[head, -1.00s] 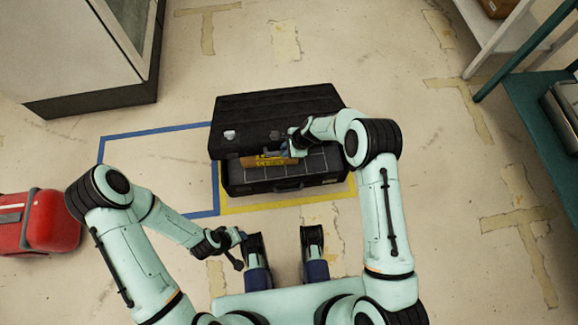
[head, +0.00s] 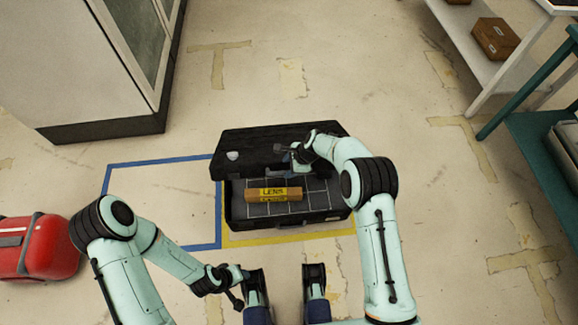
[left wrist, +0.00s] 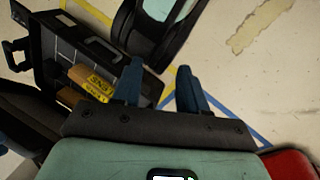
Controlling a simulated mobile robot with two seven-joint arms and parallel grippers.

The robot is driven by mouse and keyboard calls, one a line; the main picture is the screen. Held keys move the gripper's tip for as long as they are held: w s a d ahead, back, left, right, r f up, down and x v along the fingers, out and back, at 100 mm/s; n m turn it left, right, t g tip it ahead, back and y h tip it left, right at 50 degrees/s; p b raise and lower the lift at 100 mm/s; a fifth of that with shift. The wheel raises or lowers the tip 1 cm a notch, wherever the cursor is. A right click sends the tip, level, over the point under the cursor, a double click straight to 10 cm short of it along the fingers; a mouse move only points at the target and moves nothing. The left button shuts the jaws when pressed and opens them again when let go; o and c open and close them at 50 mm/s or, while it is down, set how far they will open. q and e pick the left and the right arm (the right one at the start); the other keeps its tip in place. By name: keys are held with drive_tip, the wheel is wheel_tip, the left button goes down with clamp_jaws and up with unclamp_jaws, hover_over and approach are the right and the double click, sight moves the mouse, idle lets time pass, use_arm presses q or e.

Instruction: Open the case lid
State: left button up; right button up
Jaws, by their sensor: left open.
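The black case (head: 290,217) lies on the floor ahead, with a gridded grey inside in view. Its lid (head: 250,142) is raised along the far side, tilted up and clear of the base. My left gripper (head: 238,286) is low, nearer me than the case. In the left wrist view its blue fingers (left wrist: 160,88) are apart and empty.
A red case (head: 38,248) lies at the left. A grey cabinet (head: 85,60) stands at the back left. A teal shelf (head: 540,112) and a white shelf (head: 462,28) with a brown box (head: 495,38) stand at the right. Blue and yellow tape marks the open floor.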

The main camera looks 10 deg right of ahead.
drive_tip(key=shift+w+d+r, duration=0.1)
drive_tip(key=shift+w+d, duration=0.05)
drive_tip(key=shift+w, duration=0.1)
use_arm(q)
drive_tip(key=s+d+r+g+p, duration=0.1)
drive_tip(key=s+d+r+p, duration=0.1)
drive_tip(key=s+r+p, duration=0.1)
drive_tip(key=shift+s+r+h, duration=0.3)
drive_tip(key=shift+s, duration=0.4)
use_arm(e)
drive_tip(key=v, duration=1.3)
drive_tip(key=shift+s, duration=0.3)
